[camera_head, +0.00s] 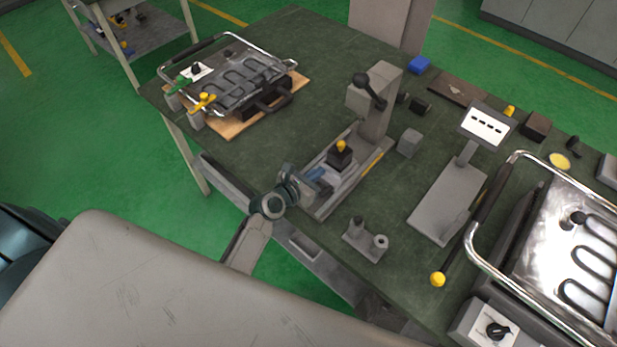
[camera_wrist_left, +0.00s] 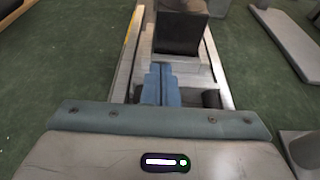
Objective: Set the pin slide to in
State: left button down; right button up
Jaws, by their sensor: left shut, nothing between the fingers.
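The pin slide is a black block with a yellow knob (camera_head: 340,155) on a grey carriage, set between the rails of a long metal base (camera_head: 360,167). The base runs up to a grey post (camera_head: 380,105) with a black-knobbed lever. In the left wrist view the black block (camera_wrist_left: 180,32) stands just beyond my fingertips. My left gripper (camera_head: 318,175) is at the near end of the base, between the rails. Its blue fingers (camera_wrist_left: 161,84) are shut together with nothing between them. I cannot tell whether the fingertips touch the carriage. My right gripper is not in view.
A heater plate on a wooden board (camera_head: 235,128) lies at the back left, another heater (camera_head: 570,245) at the right. Green tabletop left of the rails is clear.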

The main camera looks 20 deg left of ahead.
pick_arm(q)
jog(key=shift+w, duration=0.2)
jog(key=w+d, duration=0.1)
jog(key=w, duration=0.1)
jog(key=w+d+p, duration=0.1)
jog(key=w, duration=0.2)
jog(key=w+d, duration=0.1)
jog(key=w, duration=0.2)
jog(key=shift+w, duration=0.1)
jog(key=shift+w+d, duration=0.1)
jog(key=shift+r, duration=0.15)
